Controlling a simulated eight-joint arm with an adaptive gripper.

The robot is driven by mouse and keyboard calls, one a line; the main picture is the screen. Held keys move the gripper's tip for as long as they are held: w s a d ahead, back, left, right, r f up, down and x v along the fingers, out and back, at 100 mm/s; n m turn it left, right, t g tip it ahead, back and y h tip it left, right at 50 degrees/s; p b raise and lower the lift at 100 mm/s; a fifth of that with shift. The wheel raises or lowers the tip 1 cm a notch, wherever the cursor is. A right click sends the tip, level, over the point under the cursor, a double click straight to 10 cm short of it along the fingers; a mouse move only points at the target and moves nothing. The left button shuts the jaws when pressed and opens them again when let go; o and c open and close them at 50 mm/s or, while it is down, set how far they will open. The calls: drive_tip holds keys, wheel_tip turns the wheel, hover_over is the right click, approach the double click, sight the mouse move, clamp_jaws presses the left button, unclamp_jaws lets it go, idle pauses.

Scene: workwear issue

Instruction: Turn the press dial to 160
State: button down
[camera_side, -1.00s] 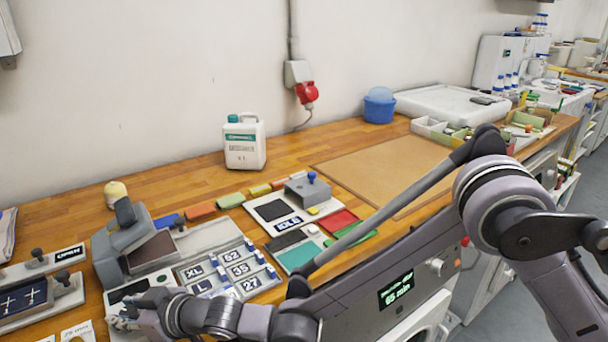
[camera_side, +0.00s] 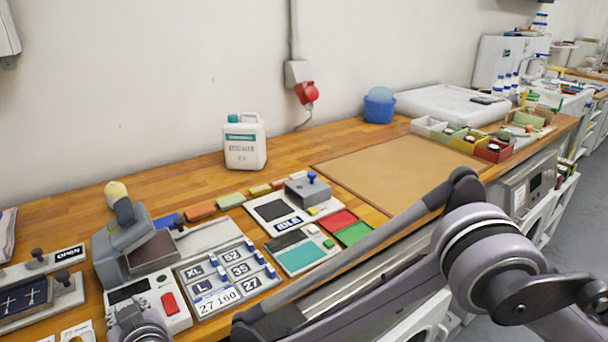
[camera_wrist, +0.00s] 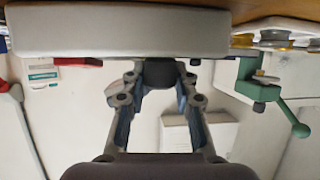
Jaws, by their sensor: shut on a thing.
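The grey press (camera_side: 118,235) stands at the left of the bench with its upper part tilted up. Its white control base (camera_side: 150,303) carries a dark display (camera_side: 128,291) whose reading I cannot make out. My gripper (camera_side: 128,312) is at the front of this base, low in the side view. In the wrist view my gripper (camera_wrist: 160,90) has its fingers around a dark round knob (camera_wrist: 160,72) below a pale panel (camera_wrist: 110,33); this appears to be the press dial. Its scale or pointer cannot be seen.
A red button (camera_side: 169,302) and a green button (camera_side: 162,278) sit on the base. A tray of labels (camera_side: 254,286) is close on its right. The wrist view shows a green lever (camera_wrist: 285,112) at right. A brown mat (camera_side: 390,160) lies clear behind my arm.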

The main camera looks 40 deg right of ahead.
drive_tip(key=shift+m+h, duration=0.6)
drive_tip(key=c, duration=1)
unclamp_jaws()
drive_tip(key=shift+s, duration=0.1)
drive_tip(key=v, duration=0.7)
drive_tip(key=shift+s+a, duration=0.1)
drive_tip(key=shift+s, duration=0.1)
